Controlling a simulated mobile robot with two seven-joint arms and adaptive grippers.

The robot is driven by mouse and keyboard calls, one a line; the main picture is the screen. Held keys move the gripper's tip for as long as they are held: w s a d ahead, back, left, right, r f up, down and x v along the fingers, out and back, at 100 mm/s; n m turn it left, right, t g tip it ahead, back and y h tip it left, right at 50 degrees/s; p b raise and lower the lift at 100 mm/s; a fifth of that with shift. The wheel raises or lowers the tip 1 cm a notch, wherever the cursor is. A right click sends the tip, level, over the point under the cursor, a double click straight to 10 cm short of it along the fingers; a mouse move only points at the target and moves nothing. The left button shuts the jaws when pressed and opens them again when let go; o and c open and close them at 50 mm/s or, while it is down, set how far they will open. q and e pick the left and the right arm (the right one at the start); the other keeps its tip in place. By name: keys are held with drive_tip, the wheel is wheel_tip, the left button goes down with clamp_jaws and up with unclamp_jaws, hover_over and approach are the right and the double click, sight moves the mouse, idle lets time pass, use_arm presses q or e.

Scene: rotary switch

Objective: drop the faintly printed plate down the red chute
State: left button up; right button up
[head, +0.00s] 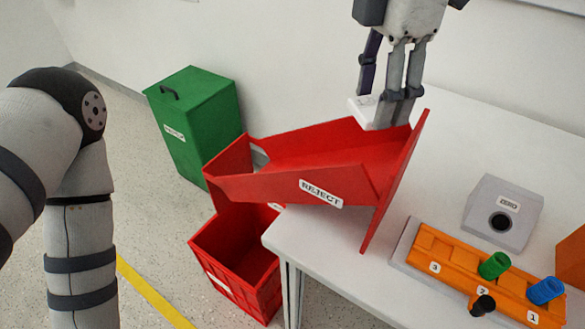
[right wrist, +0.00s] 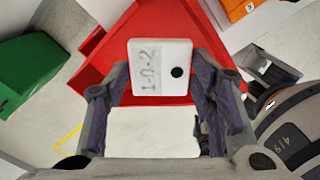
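The white plate (right wrist: 160,60) carries grey "1-0-2" print and a black dot in the right wrist view. It sits between the fingertips of my right gripper (right wrist: 160,84), which look shut on its two sides. In the head view, the right gripper (head: 398,94) hangs over the far upper side of the red chute (head: 318,143), with part of the plate (head: 364,110) showing beside the fingers. The chute, labelled "REJECT", slopes down to the left over a red crate (head: 207,258). My left arm is at the left; its gripper is out of view.
A green lidded bin (head: 195,115) stands on the floor behind the chute. On the white table (head: 345,262), a grey "ZERO" box (head: 505,200) and an orange block (head: 455,262) with green and blue knobs stand to the right. The chute's tall end panel (head: 398,180) rises near the gripper.

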drive_tip(key=shift+o, duration=1.4)
wheel_tip(320, 180, up, 12)
